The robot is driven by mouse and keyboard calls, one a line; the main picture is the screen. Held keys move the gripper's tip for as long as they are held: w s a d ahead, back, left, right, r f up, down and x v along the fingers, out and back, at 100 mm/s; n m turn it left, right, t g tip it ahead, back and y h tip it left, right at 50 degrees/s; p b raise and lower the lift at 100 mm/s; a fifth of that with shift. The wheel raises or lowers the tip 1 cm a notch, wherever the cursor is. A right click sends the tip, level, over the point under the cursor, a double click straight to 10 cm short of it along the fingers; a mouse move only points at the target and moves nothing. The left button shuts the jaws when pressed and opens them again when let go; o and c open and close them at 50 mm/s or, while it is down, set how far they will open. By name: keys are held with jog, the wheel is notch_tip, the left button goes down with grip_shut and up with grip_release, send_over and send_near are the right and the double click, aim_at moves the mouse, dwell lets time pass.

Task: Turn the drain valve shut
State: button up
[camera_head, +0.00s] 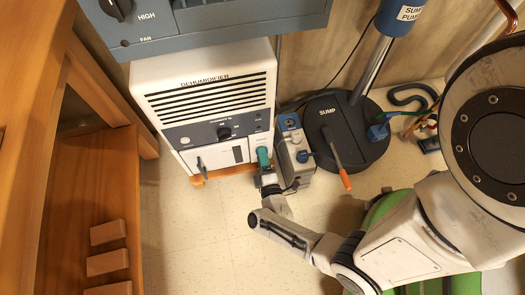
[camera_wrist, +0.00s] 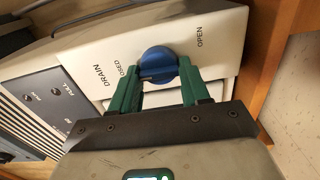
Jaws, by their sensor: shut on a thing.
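The drain valve's round blue knob (camera_wrist: 158,62) sits on a white panel (camera_wrist: 223,32) marked DRAIN, OPEN and a partly covered word ending in "OSED". In the wrist view my gripper (camera_wrist: 158,75) has its green fingers shut on the knob, one on each side. The knob's setting is hard to tell. In the head view my gripper (camera_head: 263,158) is at the lower right front of the white dehumidifier (camera_head: 205,95), and the knob is hidden behind it.
A grey box (camera_head: 297,150) stands just right of the dehumidifier. Beside it are the black sump base (camera_head: 345,120) and an orange-handled tool (camera_head: 345,180). A wooden shelf unit (camera_head: 65,215) fills the left. The pale floor (camera_head: 185,235) in front is clear.

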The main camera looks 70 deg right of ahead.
jog(key=shift+n, duration=0.3)
dwell(0.4)
jog(key=o, duration=0.7)
jog(key=shift+o, duration=0.2)
jog(key=p+v, duration=0.1)
jog(key=v, duration=1)
jog(key=shift+w, duration=0.1)
